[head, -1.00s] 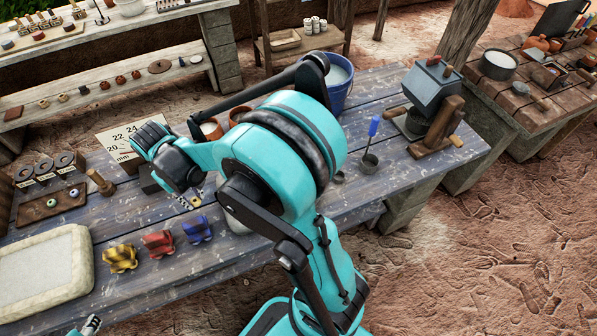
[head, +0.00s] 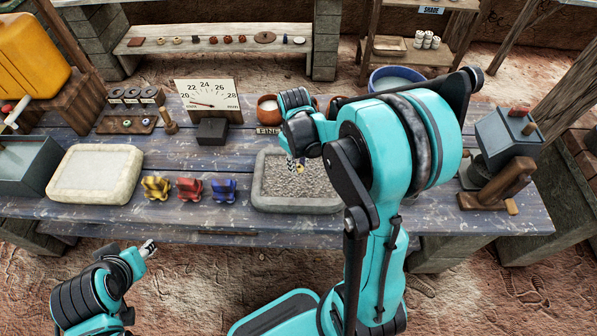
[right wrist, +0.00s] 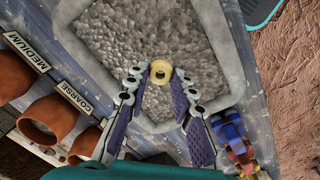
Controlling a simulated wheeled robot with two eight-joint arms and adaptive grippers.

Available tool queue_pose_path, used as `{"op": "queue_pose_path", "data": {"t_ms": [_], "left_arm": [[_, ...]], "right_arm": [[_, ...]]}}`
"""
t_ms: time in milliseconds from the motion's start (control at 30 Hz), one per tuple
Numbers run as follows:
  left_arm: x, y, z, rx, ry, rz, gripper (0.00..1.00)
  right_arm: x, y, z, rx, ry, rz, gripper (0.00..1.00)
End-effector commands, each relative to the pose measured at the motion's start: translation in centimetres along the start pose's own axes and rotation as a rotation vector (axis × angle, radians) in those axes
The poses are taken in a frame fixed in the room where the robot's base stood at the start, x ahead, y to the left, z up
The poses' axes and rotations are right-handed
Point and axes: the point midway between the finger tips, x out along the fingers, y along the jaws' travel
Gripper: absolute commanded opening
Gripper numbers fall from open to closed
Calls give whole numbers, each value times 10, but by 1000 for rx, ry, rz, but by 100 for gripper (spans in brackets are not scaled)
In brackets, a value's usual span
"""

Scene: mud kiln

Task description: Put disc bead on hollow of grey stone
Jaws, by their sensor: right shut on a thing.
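A yellow disc bead (right wrist: 159,72) with a dark centre hole sits between the fingertips of my right gripper (right wrist: 160,77) in the right wrist view. In the head view, the right gripper (head: 297,166) is over a grey stone basin (head: 300,207) filled with grey gravel; the bead shows only as a small yellow spot there. The gripper is shut on the bead and appears above the gravel. I cannot make out a separate hollow in the gravel-filled basin. My left gripper (head: 147,248) is in front of the table at lower left, too small to judge.
Yellow (head: 155,187), red (head: 189,188) and blue (head: 223,188) small objects stand left of the basin. A pale slab (head: 93,175) lies further left. A dial board (head: 211,98) and clay pots stand behind. A wooden-framed grey device (head: 503,150) stands at right.

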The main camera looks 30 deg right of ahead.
Motion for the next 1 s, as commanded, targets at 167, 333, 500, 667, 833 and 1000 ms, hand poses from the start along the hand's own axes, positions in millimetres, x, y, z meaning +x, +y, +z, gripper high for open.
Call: {"op": "queue_pose_path", "data": {"t_ms": [167, 333, 500, 667, 833, 1000], "left_arm": [[3, 0, 2, 0, 0, 0, 40], [12, 0, 8, 0, 0, 0, 40], [16, 0, 12, 0, 0, 0, 40], [15, 0, 11, 0, 0, 0, 40], [19, 0, 13, 0, 0, 0, 40], [18, 0, 12, 0, 0, 0, 40]], "right_arm": [[9, 7, -6, -1, 0, 0, 9], [32, 6, -6, -1, 0, 0, 9], [47, 5, -6, -1, 0, 0, 9], [45, 5, -6, -1, 0, 0, 9], [50, 5, -6, 0, 0, 0, 9], [49, 5, -6, 0, 0, 0, 45]]}}
